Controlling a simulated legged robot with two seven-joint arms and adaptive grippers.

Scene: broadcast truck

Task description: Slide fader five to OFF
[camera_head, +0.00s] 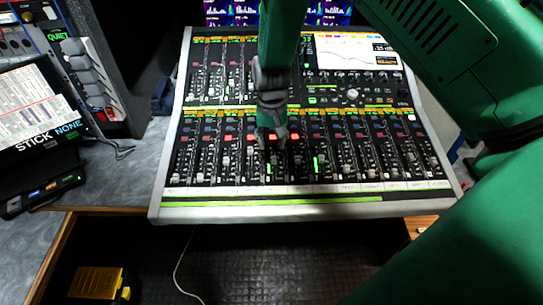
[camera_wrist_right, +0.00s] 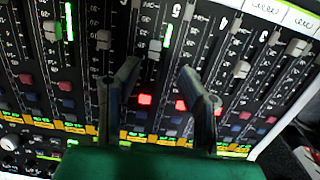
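The mixing console (camera_head: 155,210) shows a lower row of fader strips. Fader five (camera_head: 273,159), counted from the left, appears to be the strip beside a green meter. In the right wrist view its grey cap (camera_wrist_right: 155,45) lies just past my fingertips, near a printed "5". My right gripper (camera_head: 271,138) reaches down over this strip from above. In the right wrist view the gripper (camera_wrist_right: 159,70) has its two fingers apart, with nothing between them. I cannot tell whether a finger touches the console. My left gripper is not in view.
Neighbouring fader caps (camera_wrist_right: 104,40) and (camera_wrist_right: 240,68) stand close on both sides. Lit red buttons (camera_wrist_right: 145,99) lie between the fingers. A screen (camera_head: 355,50) is at the console's back. An equipment rack (camera_head: 85,70) stands left. A yellow box (camera_head: 98,282) lies low in front.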

